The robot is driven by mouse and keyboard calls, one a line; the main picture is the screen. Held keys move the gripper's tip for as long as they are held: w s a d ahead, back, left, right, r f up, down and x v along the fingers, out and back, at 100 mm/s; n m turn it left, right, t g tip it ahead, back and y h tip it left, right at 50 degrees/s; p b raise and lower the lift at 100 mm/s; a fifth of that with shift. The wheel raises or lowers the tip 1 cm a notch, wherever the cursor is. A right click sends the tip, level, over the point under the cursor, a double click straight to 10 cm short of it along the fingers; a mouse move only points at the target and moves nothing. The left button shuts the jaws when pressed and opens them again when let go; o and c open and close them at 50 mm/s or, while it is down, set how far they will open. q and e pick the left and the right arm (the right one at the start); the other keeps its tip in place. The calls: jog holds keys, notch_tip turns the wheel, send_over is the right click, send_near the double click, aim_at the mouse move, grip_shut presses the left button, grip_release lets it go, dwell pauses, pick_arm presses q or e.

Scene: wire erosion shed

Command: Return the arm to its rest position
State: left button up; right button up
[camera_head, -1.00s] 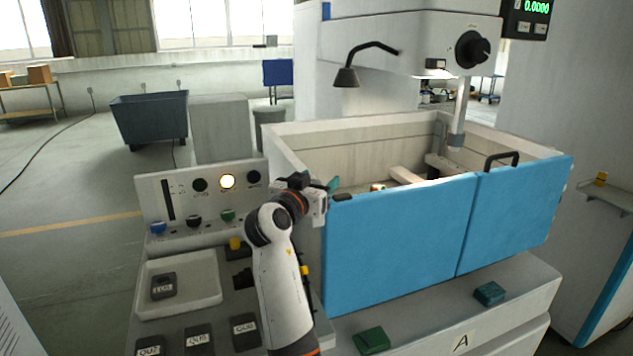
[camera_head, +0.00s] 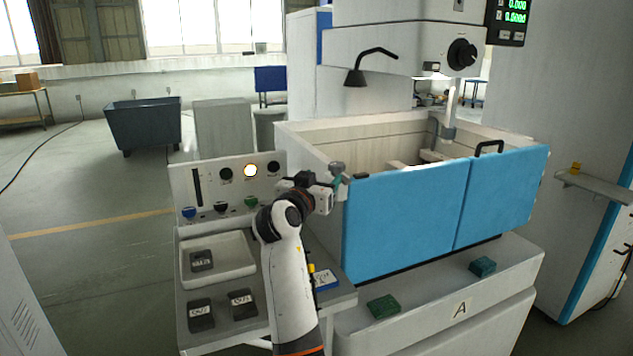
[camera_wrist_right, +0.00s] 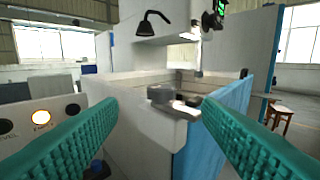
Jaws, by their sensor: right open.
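My right arm (camera_head: 285,260) rises from the bottom of the head view, with its wrist bent right toward the blue-fronted tank. My right gripper (camera_head: 338,184) is at the tank's near left corner, with its teal fingers partly hidden. In the wrist view the right gripper (camera_wrist_right: 160,110) shows two teal ribbed fingers spread wide, with nothing held between them. The tank corner and a grey round part (camera_wrist_right: 161,94) show beyond the gap. I cannot tell whether the fingers touch the tank. My left gripper is not in view.
The tank (camera_head: 405,222) stands right of the arm. The control panel (camera_head: 212,186) with its lit button is left. Below it, a white tray (camera_head: 222,276) and dark labelled blocks (camera_head: 243,305) sit on a grey shelf. Green blocks (camera_head: 383,306) lie on the machine ledge. A lamp (camera_head: 356,78) hangs above.

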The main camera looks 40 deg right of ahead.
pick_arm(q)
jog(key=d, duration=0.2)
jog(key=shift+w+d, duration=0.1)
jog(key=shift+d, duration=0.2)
pick_arm(e)
jog(key=shift+w+d+f, duration=0.1)
jog(key=shift+d, duration=0.2)
